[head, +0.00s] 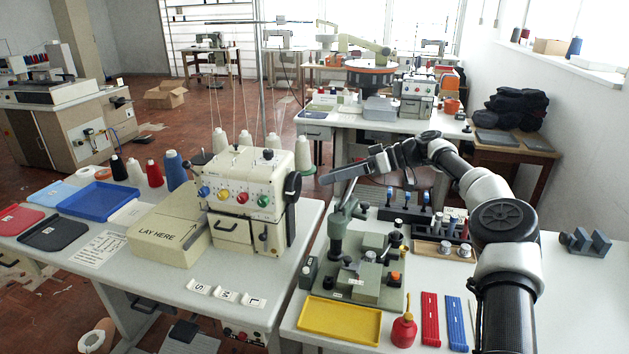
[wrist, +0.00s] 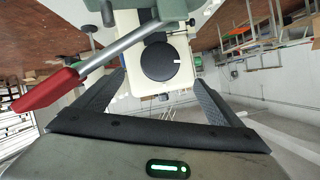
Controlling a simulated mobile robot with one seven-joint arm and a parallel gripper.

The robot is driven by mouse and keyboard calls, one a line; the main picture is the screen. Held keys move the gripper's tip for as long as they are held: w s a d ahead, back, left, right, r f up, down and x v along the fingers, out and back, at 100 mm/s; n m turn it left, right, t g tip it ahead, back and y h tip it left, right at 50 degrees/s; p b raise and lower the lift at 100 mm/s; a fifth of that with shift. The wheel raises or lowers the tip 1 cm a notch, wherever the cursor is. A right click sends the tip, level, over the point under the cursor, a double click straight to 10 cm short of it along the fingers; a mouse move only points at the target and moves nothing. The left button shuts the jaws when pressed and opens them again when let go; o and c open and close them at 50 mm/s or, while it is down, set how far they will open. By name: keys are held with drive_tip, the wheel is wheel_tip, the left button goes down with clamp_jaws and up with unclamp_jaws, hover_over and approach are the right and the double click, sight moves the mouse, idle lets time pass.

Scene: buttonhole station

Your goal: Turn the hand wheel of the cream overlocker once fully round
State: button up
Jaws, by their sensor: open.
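The cream overlocker (head: 245,180) stands on the left-hand table, with coloured dials on its front. Its black hand wheel (head: 292,187) is on its right side, facing my gripper. My gripper (head: 333,182) is open and empty, to the right of the wheel and apart from it. In the wrist view the wheel (wrist: 160,62) is a dark disc with a small white mark at its right, seen beyond and between the two open fingers (wrist: 158,82). The cream body shows behind the wheel.
A green press (head: 365,265) stands below my gripper on the right-hand table. A grey lever with a red handle (wrist: 45,90) crosses the upper left of the wrist view, close to the left finger. Thread cones (head: 303,150) stand behind the overlocker. A cream LAY HERE block (head: 165,238) sits at its left.

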sight(298, 187)
drive_tip(key=v, duration=0.7)
drive_tip(key=shift+p, duration=0.3)
drive_tip(key=s+a+r+m+y+p, duration=0.1)
drive_tip(key=s+a+r+m+p, duration=0.25)
drive_tip(key=a+m+p, duration=0.5)
drive_tip(key=s+d+f+m+t+h+p, duration=0.1)
drive_tip(key=d+f+m+t, duration=0.15)
drive_tip(key=m, duration=0.75)
drive_tip(key=s+d+f+m+t+h+p, duration=0.1)
drive_tip(key=d+f+m+t, duration=0.2)
drive_tip(key=m, duration=0.7)
drive_tip(key=shift+g, duration=0.35)
drive_tip(key=p+x, duration=0.2)
drive_tip(key=x, duration=1.4)
